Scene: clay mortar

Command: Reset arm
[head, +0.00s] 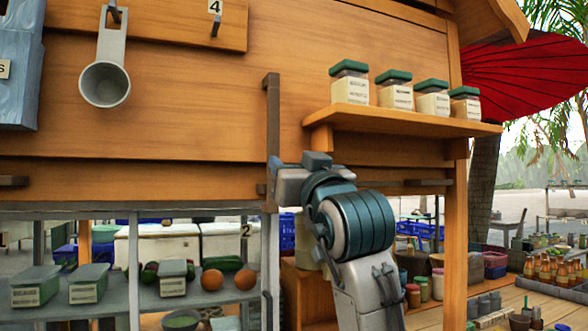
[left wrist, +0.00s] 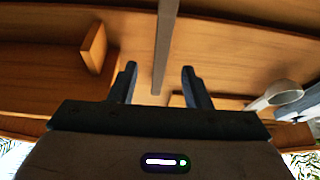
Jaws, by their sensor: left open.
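My left arm rises from the bottom of the head view, and its gripper (head: 278,187) is at a grey vertical bar (head: 272,120) on the wooden front. In the left wrist view the two dark fingers of the gripper (left wrist: 160,82) stand apart. The bar (left wrist: 166,40) shows in the gap between them, with space on both sides. The fingers hold nothing that I can see. How deep the bar lies between them is unclear. My right gripper is in neither view.
A metal measuring cup (head: 105,84) hangs at upper left. Below, a grey rack (head: 205,297) holds boxes and vegetables. A wooden post (head: 456,230) stands at right.

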